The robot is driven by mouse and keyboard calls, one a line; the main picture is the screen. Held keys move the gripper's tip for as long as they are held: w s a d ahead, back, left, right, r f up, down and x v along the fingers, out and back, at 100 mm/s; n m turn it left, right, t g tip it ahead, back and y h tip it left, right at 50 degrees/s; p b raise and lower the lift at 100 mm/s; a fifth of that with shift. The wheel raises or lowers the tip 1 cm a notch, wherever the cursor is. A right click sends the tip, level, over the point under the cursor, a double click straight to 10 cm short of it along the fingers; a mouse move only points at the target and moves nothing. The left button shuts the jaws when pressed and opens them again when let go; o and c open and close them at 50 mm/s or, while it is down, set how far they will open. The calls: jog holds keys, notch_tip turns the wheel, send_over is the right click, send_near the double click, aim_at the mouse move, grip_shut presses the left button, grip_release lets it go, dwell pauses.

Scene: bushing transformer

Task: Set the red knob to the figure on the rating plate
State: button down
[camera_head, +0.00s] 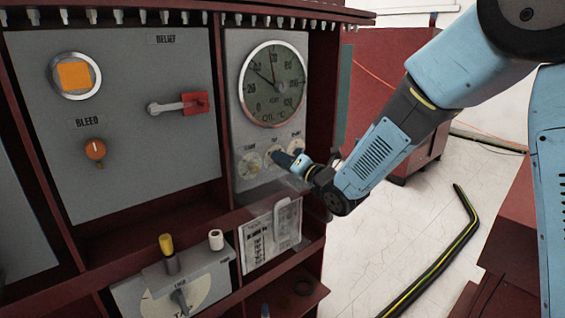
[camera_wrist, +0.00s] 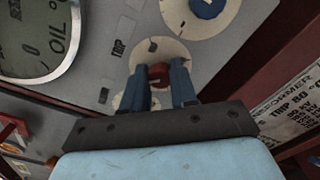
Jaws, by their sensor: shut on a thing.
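The red knob (camera_wrist: 159,71) sits on a pale round dial (camera_wrist: 165,50) beside the label TRIP in the wrist view. My gripper (camera_wrist: 160,84) is shut on it, one blue finger on each side. The fingers hide much of the dial, and I cannot read its setting. In the head view my gripper (camera_head: 282,157) is at the middle of the small dials under the oil gauge (camera_head: 273,84). The rating plate (camera_wrist: 294,108) is partly seen in the wrist view; a line there reads TRIP 80 °C. It also hangs below the dials in the head view (camera_head: 258,240).
A blue knob (camera_wrist: 207,7) on another dial is close beside the held one. A left dial (camera_head: 249,163) also shows. An orange bleed knob (camera_head: 95,149), a red-ended relief lever (camera_head: 190,103) and a lower box with a yellow-topped post (camera_head: 167,246) stand left.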

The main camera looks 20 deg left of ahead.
jog(key=shift+d+f+n, duration=0.1)
jog(key=shift+f+n, duration=0.25)
jog(key=shift+n, duration=0.25)
jog(key=c, duration=1.2)
grip_release()
jog(key=o, duration=0.3)
jog(key=shift+r, duration=0.2)
jog(key=v, duration=1.3)
jog(key=shift+s+d, duration=0.2)
jog(key=shift+d, duration=0.1)
